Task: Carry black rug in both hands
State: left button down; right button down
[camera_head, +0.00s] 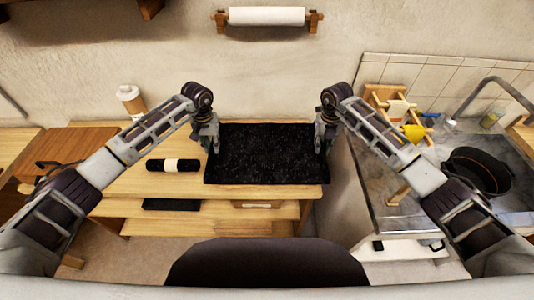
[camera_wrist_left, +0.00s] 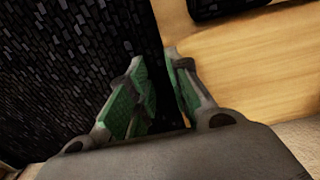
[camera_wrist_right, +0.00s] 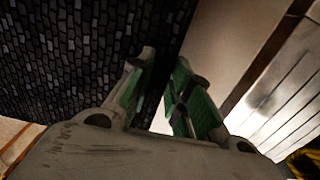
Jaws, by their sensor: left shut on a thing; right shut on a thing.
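The black rug (camera_head: 266,153) is a flat dark rectangle between my two grippers, over the wooden table. Its woven surface fills the left part of the left wrist view (camera_wrist_left: 70,60) and of the right wrist view (camera_wrist_right: 90,50). My left gripper (camera_head: 213,146) is shut on the rug's left edge, with its green finger pads (camera_wrist_left: 158,85) on either side of that edge. My right gripper (camera_head: 322,148) is shut on the rug's right edge, with its pads (camera_wrist_right: 162,80) around it. I cannot tell whether the rug touches the table.
A rolled black rug with a pale band (camera_head: 174,165) lies on the wooden table (camera_head: 130,184) to the left. A bottle (camera_head: 131,98) stands behind my left arm. On the right is a counter with a black pot (camera_head: 477,171), a wooden rack (camera_head: 388,98) and a tap (camera_head: 490,82).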

pick_arm(q)
jog(key=shift+f, duration=0.1)
pick_arm(e)
jog(key=shift+f, duration=0.15)
pick_arm(q)
jog(key=c, duration=1.3)
grip_release()
pick_arm(e)
jog(key=c, duration=1.3)
grip_release()
pick_arm(q)
jog(key=shift+r, duration=6)
pick_arm(e)
jog(key=shift+r, duration=6.05)
